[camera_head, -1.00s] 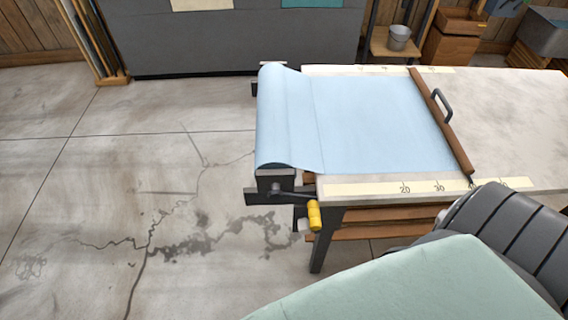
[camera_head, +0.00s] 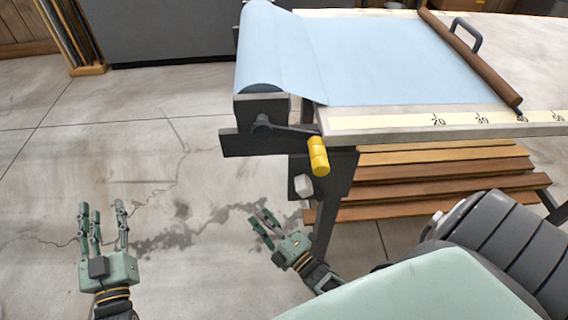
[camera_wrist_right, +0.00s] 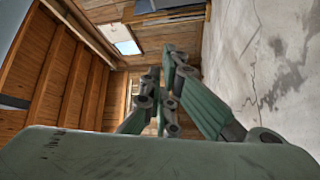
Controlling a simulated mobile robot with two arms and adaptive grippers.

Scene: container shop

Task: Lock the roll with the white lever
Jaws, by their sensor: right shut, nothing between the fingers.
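The light-blue roll (camera_head: 262,50) sits on a black bracket at the table's left end, its sheet spread over the table top. A crank with a yellow handle (camera_head: 318,156) is at the roll's near end. The small white lever (camera_head: 304,184) sits below the yellow handle, on a dark plate by the table leg. My right gripper (camera_head: 262,222) is shut and empty, below and left of the white lever, apart from it. Its fingers also show in the right wrist view (camera_wrist_right: 168,75); the lever is not seen there. My left gripper (camera_head: 102,208) is open and empty over the floor at far left.
The table (camera_head: 400,122) carries a ruler strip along its near edge and a wooden bar with a grey handle (camera_head: 470,60) across the sheet. Wooden slats (camera_head: 430,175) lie under the table, right of the lever. The floor left of the table is clear.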

